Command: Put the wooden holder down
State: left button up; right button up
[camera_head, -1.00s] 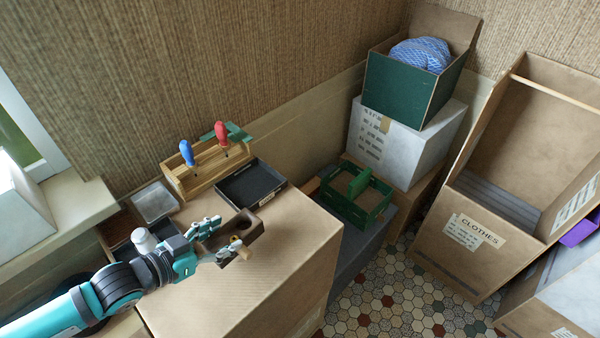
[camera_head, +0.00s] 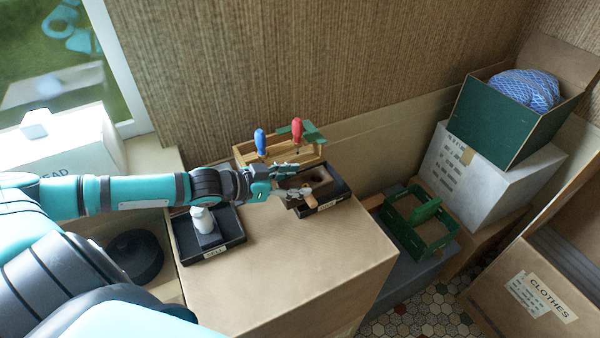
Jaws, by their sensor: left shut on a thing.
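My left gripper (camera_head: 287,186) reaches in from the left above the cardboard box top. It is shut on the wooden holder (camera_head: 321,178), a dark brown block with a round hole. The holder is over or in the right black tray (camera_head: 335,199); whether it touches the tray floor I cannot tell. The gripper fingers hide its left part. A light wooden knob (camera_head: 311,200) shows at its front. My right gripper is not in view.
A left black tray (camera_head: 229,246) holds a white bottle (camera_head: 202,220). A wooden rack (camera_head: 245,152) with a blue and a red screwdriver stands behind. The front of the cardboard box (camera_head: 290,270) is clear. A green crate (camera_head: 420,236) sits lower right.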

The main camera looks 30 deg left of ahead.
pick_arm(q)
jog(key=shift+w+a+r, duration=0.1)
jog(key=shift+w+a, duration=0.1)
jog(key=shift+w, duration=0.25)
jog(key=shift+w+a+r, duration=0.1)
jog(key=shift+w+a, duration=0.05)
jog(key=shift+w, duration=0.3)
jog(key=shift+w+a+p, duration=0.35)
jog(key=shift+w+p, duration=0.2)
jog(key=shift+w, duration=0.2)
jog(key=w, duration=0.1)
jog(key=w+a+p, duration=0.1)
jog(key=w+p, duration=0.1)
jog(key=shift+w+a+f, duration=0.2)
jog(key=shift+w+f, duration=0.05)
jog(key=shift+f, duration=0.1)
notch_tip(320, 180, down, 3)
jog(key=shift+f+p, duration=0.2)
jog(key=shift+p, duration=0.25)
jog(key=shift+f, duration=0.2)
jog(key=o, duration=1.4)
jog(key=shift+f, duration=0.15)
